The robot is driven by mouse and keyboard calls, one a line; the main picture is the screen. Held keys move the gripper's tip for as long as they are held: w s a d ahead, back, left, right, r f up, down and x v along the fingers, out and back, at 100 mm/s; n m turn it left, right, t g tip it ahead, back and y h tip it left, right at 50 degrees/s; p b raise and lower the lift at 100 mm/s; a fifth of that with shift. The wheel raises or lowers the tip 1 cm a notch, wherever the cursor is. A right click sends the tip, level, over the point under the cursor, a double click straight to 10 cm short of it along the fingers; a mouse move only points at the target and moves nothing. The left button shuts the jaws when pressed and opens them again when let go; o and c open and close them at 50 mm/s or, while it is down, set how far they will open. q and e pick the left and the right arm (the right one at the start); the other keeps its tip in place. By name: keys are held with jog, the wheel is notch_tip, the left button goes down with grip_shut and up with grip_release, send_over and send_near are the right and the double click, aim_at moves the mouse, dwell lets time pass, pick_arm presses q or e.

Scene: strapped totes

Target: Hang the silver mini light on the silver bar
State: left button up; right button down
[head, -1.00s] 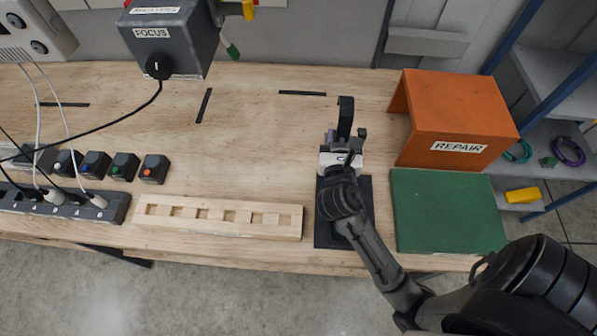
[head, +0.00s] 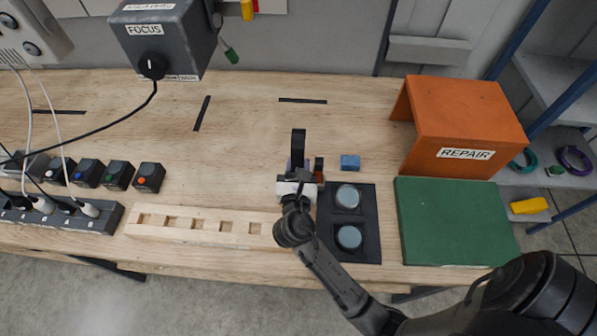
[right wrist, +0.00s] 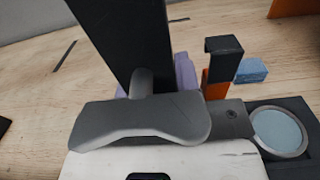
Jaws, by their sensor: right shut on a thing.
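My right gripper (head: 300,170) is shut on a tall dark thing (head: 298,143), held above the bench beside the right end of the wooden slotted strip. In the right wrist view the dark thing (right wrist: 120,35) shows as a broad black slab. I cannot tell whether it is the silver mini light. A black hooked piece (right wrist: 222,45) with an orange patch below it and a purple piece (right wrist: 186,72) show beside the slab. I cannot make out a silver bar in either view. My left gripper is not in view.
A black mat (head: 368,225) carries two round grey-blue discs (head: 347,197). A small blue block (head: 350,162) lies behind it. The green pad (head: 455,220) and orange REPAIR stand (head: 470,110) are at the right. The wooden strip (head: 208,224) lies left. The bench middle is clear.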

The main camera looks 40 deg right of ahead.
jog(key=shift+f, duration=1.15)
jog(key=shift+b, duration=0.3)
jog(key=c, duration=1.3)
grip_release()
jog(key=shift+f, duration=0.25)
jog(key=o, duration=0.5)
jog(key=shift+r, duration=0.25)
jog(key=v, duration=0.7)
jog(key=shift+s+a, duration=0.2)
